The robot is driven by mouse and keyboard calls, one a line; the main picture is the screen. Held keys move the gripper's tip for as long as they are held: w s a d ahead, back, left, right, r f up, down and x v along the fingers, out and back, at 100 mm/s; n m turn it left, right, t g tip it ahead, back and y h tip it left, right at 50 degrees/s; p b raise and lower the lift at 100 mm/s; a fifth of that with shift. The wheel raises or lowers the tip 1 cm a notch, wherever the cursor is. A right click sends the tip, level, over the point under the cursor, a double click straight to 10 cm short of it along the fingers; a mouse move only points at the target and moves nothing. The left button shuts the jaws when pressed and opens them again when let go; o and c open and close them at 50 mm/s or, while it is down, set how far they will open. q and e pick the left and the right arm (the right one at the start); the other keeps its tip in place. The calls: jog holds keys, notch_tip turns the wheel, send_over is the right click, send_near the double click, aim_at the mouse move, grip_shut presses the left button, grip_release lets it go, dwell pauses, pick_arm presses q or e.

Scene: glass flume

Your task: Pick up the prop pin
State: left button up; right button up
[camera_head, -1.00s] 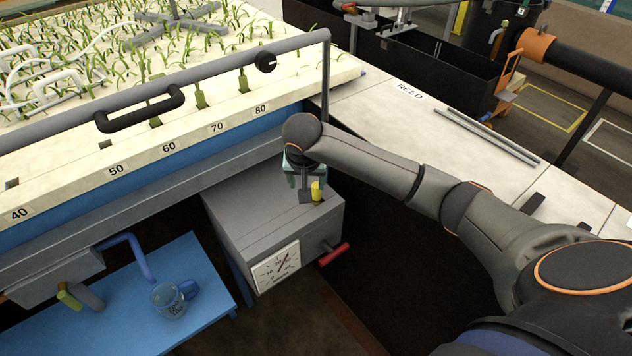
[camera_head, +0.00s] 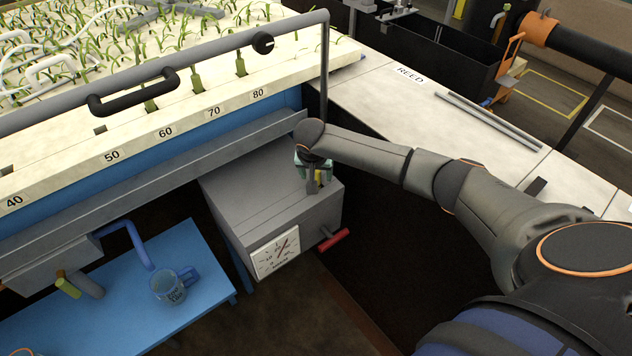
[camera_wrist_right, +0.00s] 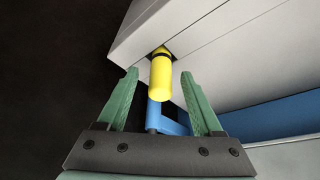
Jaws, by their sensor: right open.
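My right gripper (camera_wrist_right: 160,74) has green fingers, open, one on each side of the yellow pin. Gaps show between the pin and both fingers, and I see no contact. In the head view my right gripper (camera_head: 316,172) is over the far right part of the box top, partly hidden by its own wrist. My left gripper is not in view.
The box has a dial (camera_head: 275,253) and a red handle (camera_head: 334,240). A blue bench (camera_head: 190,310) holds a mug (camera_head: 172,286). The planted flume (camera_head: 190,125) with its rail (camera_head: 215,56) stands close behind my right gripper. A pale counter (camera_head: 400,110) lies to the right.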

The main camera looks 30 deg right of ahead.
jog(key=shift+w+d+f, duration=0.1)
jog(key=shift+w+f, duration=0.05)
jog(key=shift+f, duration=0.4)
grip_shut()
